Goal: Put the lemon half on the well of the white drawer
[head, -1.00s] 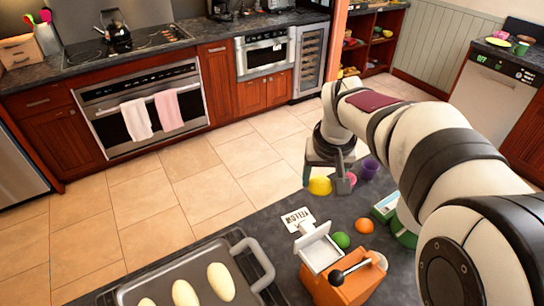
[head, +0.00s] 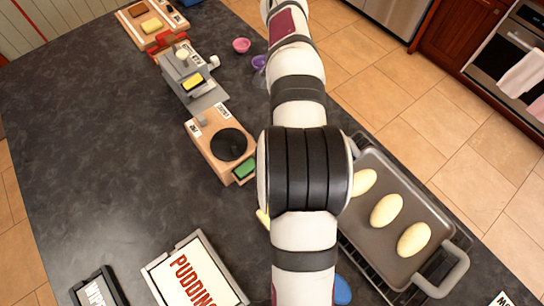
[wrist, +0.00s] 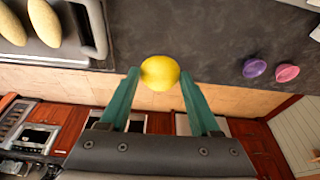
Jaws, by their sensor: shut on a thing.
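The lemon half (wrist: 160,73) is yellow and rounded. In the wrist view it sits between the green fingertips of my gripper (wrist: 161,80), which is shut on it. It shows above the counter's edge in that picture, with the floor behind. In the head view my arm crosses the middle, and my gripper and the held lemon half cannot be made out. I cannot pick out the white drawer in either current view; my arm may hide it.
A grey pan (head: 365,220) with pale rolls lies right of my arm. A tan block with a black disc (head: 229,144), a grey machine (head: 205,103) and a pudding sign (head: 193,275) stand left. Purple (wrist: 254,68) and pink (wrist: 287,72) bowls sit nearby. The left counter (head: 85,130) is clear.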

